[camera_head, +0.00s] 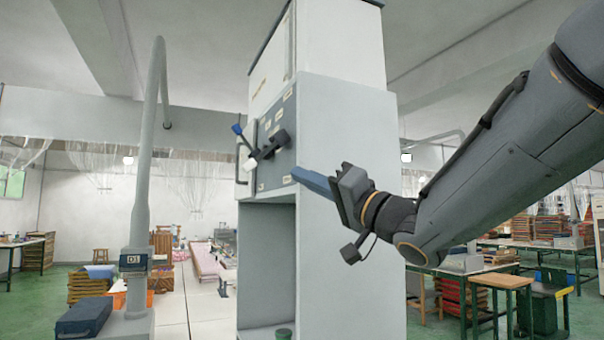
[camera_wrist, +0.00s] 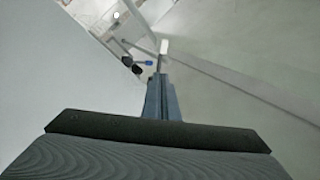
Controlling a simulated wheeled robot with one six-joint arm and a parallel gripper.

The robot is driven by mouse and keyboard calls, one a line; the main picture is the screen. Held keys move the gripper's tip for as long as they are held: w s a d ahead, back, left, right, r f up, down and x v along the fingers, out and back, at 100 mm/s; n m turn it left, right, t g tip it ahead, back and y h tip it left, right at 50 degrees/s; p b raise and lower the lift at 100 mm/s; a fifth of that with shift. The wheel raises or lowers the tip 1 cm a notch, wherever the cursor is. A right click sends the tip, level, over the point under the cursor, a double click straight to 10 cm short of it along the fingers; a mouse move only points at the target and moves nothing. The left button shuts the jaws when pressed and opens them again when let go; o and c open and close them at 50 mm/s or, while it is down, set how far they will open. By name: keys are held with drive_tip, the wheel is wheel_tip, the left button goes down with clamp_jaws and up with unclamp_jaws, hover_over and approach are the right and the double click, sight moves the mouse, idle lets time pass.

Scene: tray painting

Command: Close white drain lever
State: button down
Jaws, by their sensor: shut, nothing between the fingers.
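A lever with a white end (camera_head: 250,165) is on the front panel of the tall grey cabinet, low on the panel beside dark fittings. In the wrist view the white lever end (camera_wrist: 164,46) shows just beyond my fingertips. My gripper (camera_head: 296,174) is to the right of it in the head view, its blue-grey fingers together and empty, pointing left at the cabinet's front edge. In the wrist view the closed fingers (camera_wrist: 160,78) point toward the white end. A gap appears between them, but I cannot tell its depth.
A blue-ended lever (camera_head: 238,129) and a black handle (camera_head: 275,144) are close to the white lever. The grey cabinet's side wall (camera_head: 345,120) stands close behind my gripper. A grey post with a curved pipe (camera_head: 142,190) stands to the left. Open air lies before the panel.

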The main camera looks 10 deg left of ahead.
sight(261, 157)
drive_tip(key=p+x, duration=0.4)
drive_tip(key=x, duration=0.7)
drive_tip(key=shift+a, duration=0.1)
